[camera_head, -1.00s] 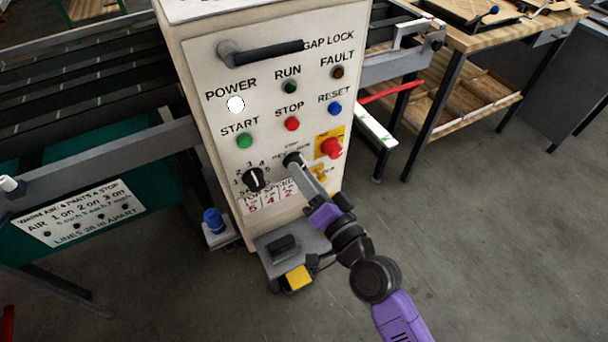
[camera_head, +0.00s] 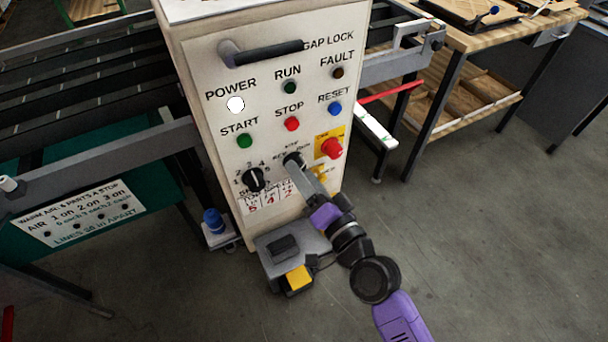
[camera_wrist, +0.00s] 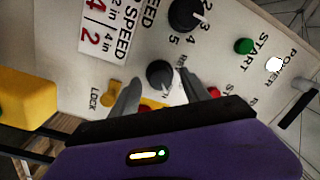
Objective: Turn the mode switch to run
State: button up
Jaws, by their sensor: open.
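The mode switch (camera_head: 292,159) is a black knob on the white control panel (camera_head: 215,70), below the red stop button. Its labels are partly covered by my gripper, and I cannot read which way it points. In the wrist view the mode switch (camera_wrist: 160,74) sits between and just beyond my two fingertips. My gripper (camera_head: 298,168) reaches up to the knob from the lower right. In the wrist view my gripper (camera_wrist: 162,90) is open, one finger on each side of the knob. I cannot tell whether the fingers touch it.
A numbered speed knob (camera_head: 253,179) is close on the left. The red emergency button (camera_head: 332,148) on yellow is close on the right. Green start (camera_head: 244,140), red stop (camera_head: 291,123) and blue reset (camera_head: 335,108) buttons are above. A yellow-topped box (camera_head: 299,278) stands below the panel.

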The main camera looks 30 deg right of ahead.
jog(key=s+b, duration=0.3)
jog(key=s, duration=0.4)
jog(key=shift+s+d+f, duration=0.15)
jog(key=shift+s, duration=0.25)
jog(key=s+f+n+g, duration=0.1)
jog(key=s+n+g, duration=0.2)
jog(key=s+n, duration=0.7)
jog(key=s, duration=1.6)
jog(key=shift+a+f+g+h, duration=0.15)
jog(key=shift+a+g+h, duration=0.05)
jog(key=shift+g+h, duration=0.1)
jog(key=shift+c, duration=0.2)
